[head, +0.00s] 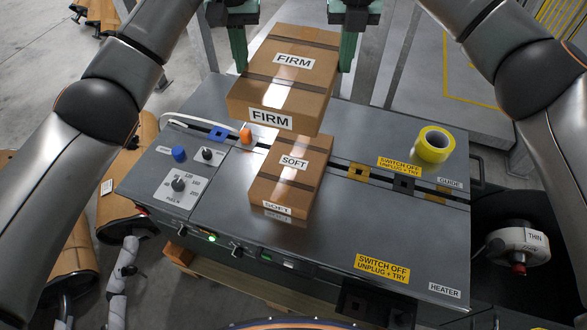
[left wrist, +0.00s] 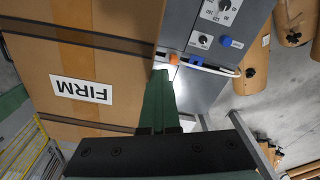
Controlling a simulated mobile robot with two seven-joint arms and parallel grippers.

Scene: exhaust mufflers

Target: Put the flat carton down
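A brown carton marked FIRM (head: 279,88) is held up above the back of the grey bench, level or nearly so, between my two grippers. My left gripper (head: 239,60) is at its left side and my right gripper (head: 347,60) at its right side. The left fingers look shut together as one green wedge along the carton's side in the left wrist view (left wrist: 157,105). The right gripper also shows as a single green wedge. Neither appears to pinch the carton. The FIRM carton (left wrist: 85,60) fills the left of that view.
A yellow tape roll (head: 434,144) lies at right.

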